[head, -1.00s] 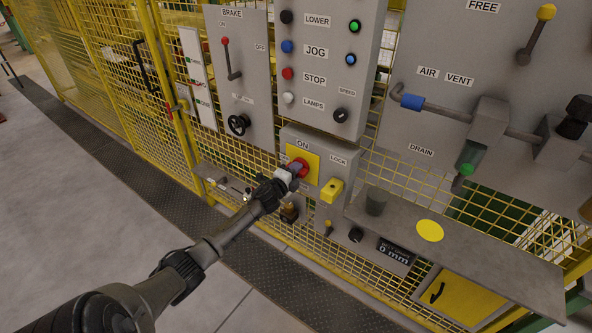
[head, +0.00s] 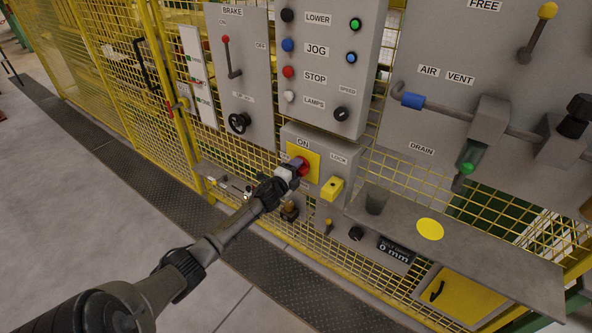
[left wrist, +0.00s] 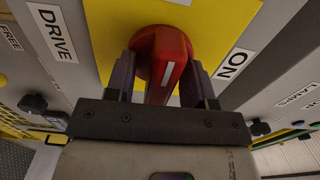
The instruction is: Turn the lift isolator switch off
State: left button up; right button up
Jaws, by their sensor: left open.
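The isolator switch is a red rotary handle (head: 304,167) on a yellow plate (head: 314,156) under an ON label, on a grey box in the head view. In the left wrist view the red handle (left wrist: 160,62) has a pale line along its grip. My left gripper (head: 295,169) is at the handle. Its two dark fingers (left wrist: 160,80) stand open, one on each side of the handle's grip, with small gaps showing. The handle's grip is partly hidden by the gripper in the head view. My right gripper is out of view.
A yellow LOCK part (head: 332,188) sits just right of the switch. Above is a button panel (head: 325,70), and left of it a brake panel (head: 240,80). A grey shelf (head: 480,255) juts out at the lower right. Yellow mesh fence (head: 110,80) runs behind.

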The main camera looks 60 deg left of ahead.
pick_arm(q)
jog(key=p+v, duration=0.3)
jog(key=v, duration=1)
jog(key=shift+s, duration=0.35)
jog(key=shift+d, duration=0.1)
